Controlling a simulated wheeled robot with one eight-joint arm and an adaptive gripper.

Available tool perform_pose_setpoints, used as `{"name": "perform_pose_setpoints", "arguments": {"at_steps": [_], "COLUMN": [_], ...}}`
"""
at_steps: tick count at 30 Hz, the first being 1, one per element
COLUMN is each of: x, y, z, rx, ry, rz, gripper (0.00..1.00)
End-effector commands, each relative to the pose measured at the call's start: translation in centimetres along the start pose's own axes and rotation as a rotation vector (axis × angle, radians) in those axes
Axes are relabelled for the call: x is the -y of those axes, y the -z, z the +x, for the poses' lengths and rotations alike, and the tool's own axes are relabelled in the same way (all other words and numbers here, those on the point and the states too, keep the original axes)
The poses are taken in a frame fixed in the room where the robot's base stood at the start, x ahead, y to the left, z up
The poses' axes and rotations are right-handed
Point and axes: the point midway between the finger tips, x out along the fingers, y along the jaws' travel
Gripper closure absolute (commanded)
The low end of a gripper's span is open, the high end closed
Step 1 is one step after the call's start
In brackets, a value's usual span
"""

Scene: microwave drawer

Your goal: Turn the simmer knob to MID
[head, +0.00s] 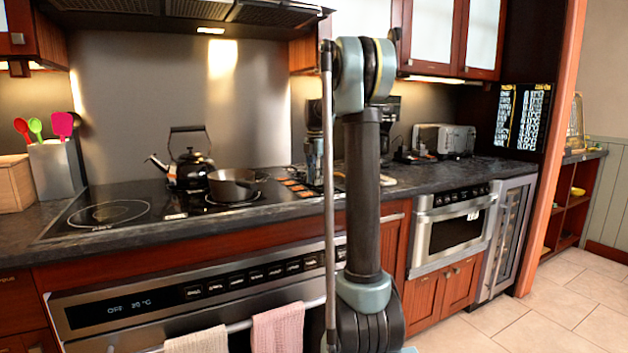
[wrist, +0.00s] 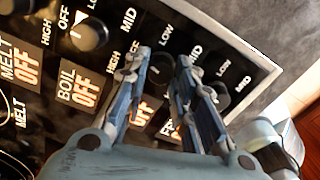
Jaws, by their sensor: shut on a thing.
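The control panel (wrist: 235,75) lies under my gripper (wrist: 162,60) in the wrist view, with a row of dark knobs and HIGH, OFF, LOW and MID labels. My gripper is shut on a dark knob (wrist: 160,78), between its two blue fingers. Its pointer and most of its label are hidden, so I cannot tell its setting. It sits between the BOIL OFF display (wrist: 76,86) and the knob on the right, where the simmer knob appears to be. In the head view my gripper (head: 315,160) is over the cooktop's right end, partly hidden by my arm.
A knob with a white mark (wrist: 91,35) is left of my gripper; another dark knob (wrist: 216,96) is close to its right finger. In the head view, a pan (head: 235,186) and a kettle (head: 190,166) stand on the cooktop, and a toaster (head: 444,139) stands farther right.

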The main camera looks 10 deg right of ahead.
Motion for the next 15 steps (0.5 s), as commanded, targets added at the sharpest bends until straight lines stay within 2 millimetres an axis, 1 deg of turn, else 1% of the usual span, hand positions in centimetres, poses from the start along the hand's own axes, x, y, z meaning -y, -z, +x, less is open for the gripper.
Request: {"name": "perform_pose_setpoints", "arguments": {"at_steps": [8, 15], "x": [0.03, 0.04], "y": [-0.14, -0.17], "z": [-0.03, -0.04], "rx": [-0.002, -0.001], "ry": [-0.001, 0.000], "rz": [0.065, 0.231], "gripper": [1.00, 1.00]}}
